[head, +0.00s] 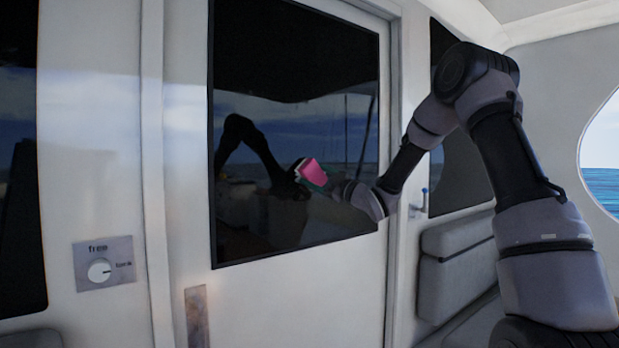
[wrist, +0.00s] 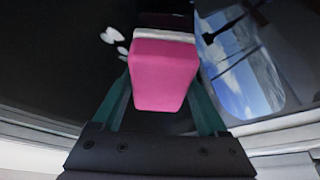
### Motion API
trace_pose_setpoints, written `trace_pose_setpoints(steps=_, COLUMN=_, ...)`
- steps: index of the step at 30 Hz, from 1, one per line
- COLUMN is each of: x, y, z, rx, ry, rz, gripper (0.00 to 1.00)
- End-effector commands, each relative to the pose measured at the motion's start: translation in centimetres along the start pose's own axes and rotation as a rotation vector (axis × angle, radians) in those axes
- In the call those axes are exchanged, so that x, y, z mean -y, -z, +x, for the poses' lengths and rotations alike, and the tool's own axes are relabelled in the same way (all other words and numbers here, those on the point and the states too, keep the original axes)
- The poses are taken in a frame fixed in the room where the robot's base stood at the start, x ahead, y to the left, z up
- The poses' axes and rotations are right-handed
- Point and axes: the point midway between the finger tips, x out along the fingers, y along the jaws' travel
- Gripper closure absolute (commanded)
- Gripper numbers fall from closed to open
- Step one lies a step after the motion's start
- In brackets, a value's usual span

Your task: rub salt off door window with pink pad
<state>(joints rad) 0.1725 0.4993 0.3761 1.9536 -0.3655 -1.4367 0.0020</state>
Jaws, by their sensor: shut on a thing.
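The door window (head: 295,215) is a dark, reflective pane in the white door. My gripper (head: 316,182) is in front of its right half, with teal fingers shut on the pink pad (head: 312,172). In the wrist view, the pink pad (wrist: 163,82) sits between the fingers, with a white layer on the side towards the glass. A dark reflection shows just beyond it. I cannot tell whether the pad touches the pane. White marks that look like salt (wrist: 108,36) show on the window just left of the pad in the wrist view.
A plate with a round knob (head: 99,271) marked "free" is on the wall left of the door. A metal plate (head: 196,316) is at the door's lower left. A blue-handled fitting (head: 424,199) and grey cushioned seat (head: 457,262) are to the right.

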Motion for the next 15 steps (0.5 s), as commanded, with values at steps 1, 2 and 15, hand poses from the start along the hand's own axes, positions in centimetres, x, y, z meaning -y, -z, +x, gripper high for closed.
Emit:
trace_pose_setpoints(steps=1, x=-0.4, y=-0.3, z=-0.1, rx=0.0, ry=-0.001, rz=-0.001, gripper=0.69)
trace_pose_setpoints(steps=2, x=-0.5, y=-0.5, z=-0.1, rx=0.0, ry=0.0, rz=-0.001, gripper=0.69)
trace_pose_setpoints(steps=15, x=-2.4, y=-1.9, z=-0.8, rx=0.002, ry=-0.003, rz=-0.001, gripper=0.69)
